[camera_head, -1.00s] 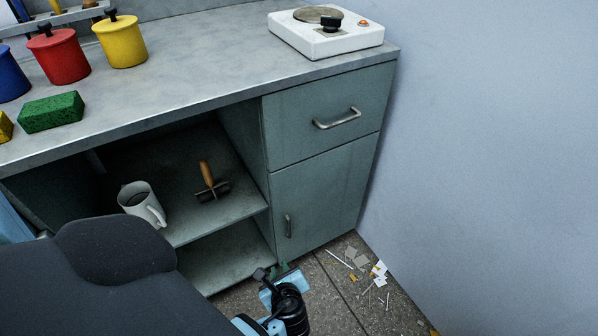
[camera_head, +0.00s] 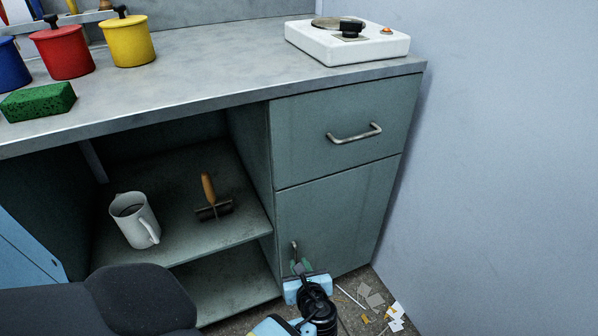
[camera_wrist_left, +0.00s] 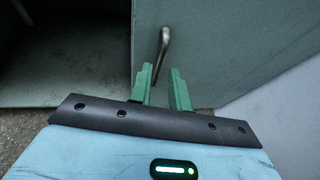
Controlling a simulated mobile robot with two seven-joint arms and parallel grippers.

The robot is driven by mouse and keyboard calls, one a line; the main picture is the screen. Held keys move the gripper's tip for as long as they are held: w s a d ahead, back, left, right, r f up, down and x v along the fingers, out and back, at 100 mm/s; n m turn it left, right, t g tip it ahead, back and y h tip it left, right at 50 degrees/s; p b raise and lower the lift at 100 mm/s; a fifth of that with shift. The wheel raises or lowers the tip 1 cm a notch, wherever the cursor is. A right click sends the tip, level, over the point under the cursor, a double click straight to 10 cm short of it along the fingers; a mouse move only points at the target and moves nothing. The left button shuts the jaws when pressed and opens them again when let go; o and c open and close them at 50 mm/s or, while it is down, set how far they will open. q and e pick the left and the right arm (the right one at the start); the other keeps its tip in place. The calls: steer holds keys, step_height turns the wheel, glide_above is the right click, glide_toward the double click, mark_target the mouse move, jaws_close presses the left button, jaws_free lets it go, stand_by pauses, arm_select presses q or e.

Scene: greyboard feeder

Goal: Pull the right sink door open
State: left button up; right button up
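The right door (camera_head: 340,215) is a grey-green cabinet panel under a drawer, and it is closed. Its upright metal handle (camera_head: 294,251) is near its left edge. My left gripper (camera_head: 300,265) is low in front of the door, close to the handle. In the left wrist view the two green fingers (camera_wrist_left: 163,72) are apart with nothing held. The handle (camera_wrist_left: 163,45) stands just beyond the fingertips, roughly in line with the gap; no contact shows. In the head view the gripper covers the handle's lower end. My right gripper is not in view.
Left of the door is an open shelf (camera_head: 190,240) with a white mug (camera_head: 135,220) and a wooden-handled tool (camera_head: 210,195). A drawer handle (camera_head: 354,133) sticks out above. A dark padded shape (camera_head: 90,305) fills the lower left. Scraps (camera_head: 375,300) lie on the floor by the wall.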

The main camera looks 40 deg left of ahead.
mark_target(296, 257)
arm_select(q)
steer(key=shift+b+x, duration=0.4)
steer(key=shift+x, duration=1.1)
jaws_close()
